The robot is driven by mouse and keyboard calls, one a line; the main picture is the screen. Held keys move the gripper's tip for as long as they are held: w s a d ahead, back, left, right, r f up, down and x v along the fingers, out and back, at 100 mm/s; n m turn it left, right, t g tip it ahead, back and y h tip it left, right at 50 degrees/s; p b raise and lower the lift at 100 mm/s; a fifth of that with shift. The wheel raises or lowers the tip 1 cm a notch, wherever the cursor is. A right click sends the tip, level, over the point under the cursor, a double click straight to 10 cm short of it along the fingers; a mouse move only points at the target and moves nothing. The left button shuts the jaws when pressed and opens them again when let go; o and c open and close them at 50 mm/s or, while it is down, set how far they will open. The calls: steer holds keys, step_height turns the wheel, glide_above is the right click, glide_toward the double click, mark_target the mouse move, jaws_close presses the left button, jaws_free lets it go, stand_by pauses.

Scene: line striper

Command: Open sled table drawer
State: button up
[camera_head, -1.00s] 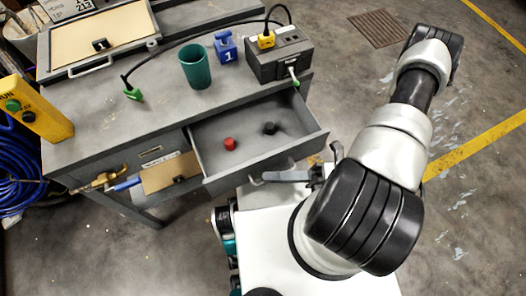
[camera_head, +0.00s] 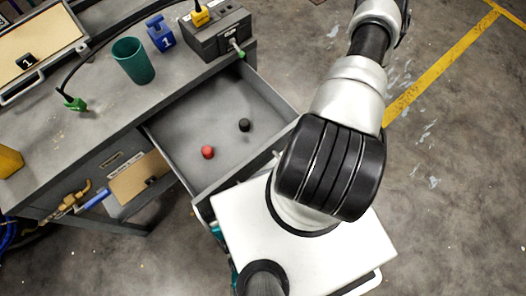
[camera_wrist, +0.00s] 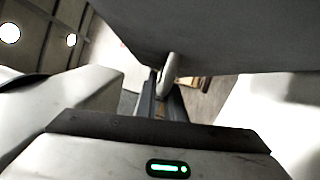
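The sled table's drawer (camera_head: 205,176) is pulled well out in the head view. A red knob-like piece (camera_head: 208,152) and a black one (camera_head: 244,125) lie inside. In the head view my arm and base hide the drawer's handle and my gripper. In the wrist view the drawer's dark grey outside (camera_wrist: 220,35) fills the top. A pale rounded handle (camera_wrist: 169,68) comes down from it. My gripper's fingers (camera_wrist: 164,95) stand close together at this handle, apparently shut on it; the contact itself is partly hidden.
A tan panel (camera_head: 137,178) sits on the front left of the drawer. Open floor (camera_head: 450,200) lies to the right.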

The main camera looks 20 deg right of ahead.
steer(key=o, duration=0.4)
steer(key=shift+o, duration=0.2)
steer(key=s+d+f, duration=0.1)
steer(key=d, duration=1.6)
steer(key=shift+s+d, duration=0.2)
steer(key=shift+s, duration=0.2)
steer(key=shift+f, duration=0.1)
